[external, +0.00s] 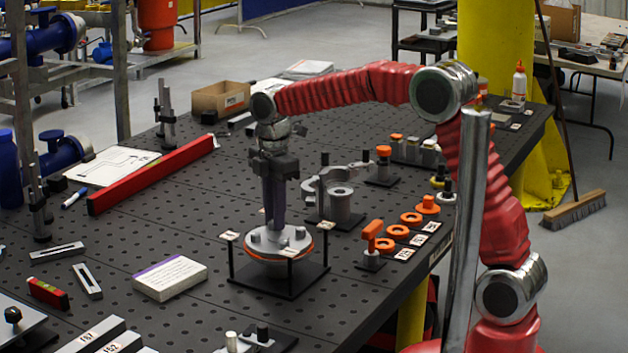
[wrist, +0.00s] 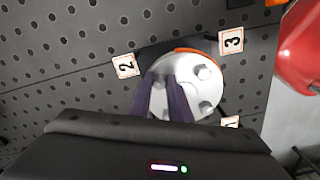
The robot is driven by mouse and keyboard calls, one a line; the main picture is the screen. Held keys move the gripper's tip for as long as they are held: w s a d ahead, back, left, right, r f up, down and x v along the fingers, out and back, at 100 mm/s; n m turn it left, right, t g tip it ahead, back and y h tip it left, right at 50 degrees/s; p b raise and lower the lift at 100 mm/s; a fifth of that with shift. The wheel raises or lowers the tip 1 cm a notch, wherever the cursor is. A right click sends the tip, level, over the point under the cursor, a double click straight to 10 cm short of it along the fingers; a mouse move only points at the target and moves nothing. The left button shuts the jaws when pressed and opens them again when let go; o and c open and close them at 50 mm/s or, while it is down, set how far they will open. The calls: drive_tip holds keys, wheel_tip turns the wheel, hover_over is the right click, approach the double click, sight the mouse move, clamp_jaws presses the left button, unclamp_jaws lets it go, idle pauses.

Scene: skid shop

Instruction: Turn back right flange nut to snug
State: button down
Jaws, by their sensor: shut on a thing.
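A round grey flange (external: 271,245) with an orange ring under its rim sits on a black stand (external: 290,285) on the bench. Its pale face also shows in the wrist view (wrist: 190,88). My gripper (external: 275,226) points straight down at the back part of the flange. In the wrist view, its two dark fingers (wrist: 164,80) are close together over the flange's left side. They are shut on a flange nut, which they mostly hide. Other nuts stand free, one at the right (wrist: 202,72) and one at the lower right (wrist: 206,107). How tight any nut is cannot be seen.
Number tags 2 (wrist: 125,65) and 3 (wrist: 231,40) stand on posts around the flange. A grey fixture (external: 338,195) stands close behind, with orange rings (external: 397,231) to the right. A white box (external: 170,277) lies at the left. A red beam (external: 150,175) lies farther back.

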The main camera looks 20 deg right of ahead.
drive_tip(key=shift+m, duration=0.6)
drive_tip(key=c, duration=1.7)
unclamp_jaws()
drive_tip(key=shift+c, duration=0.2)
drive_tip(key=shift+o, duration=0.5)
drive_tip(key=shift+s+f, duration=0.1)
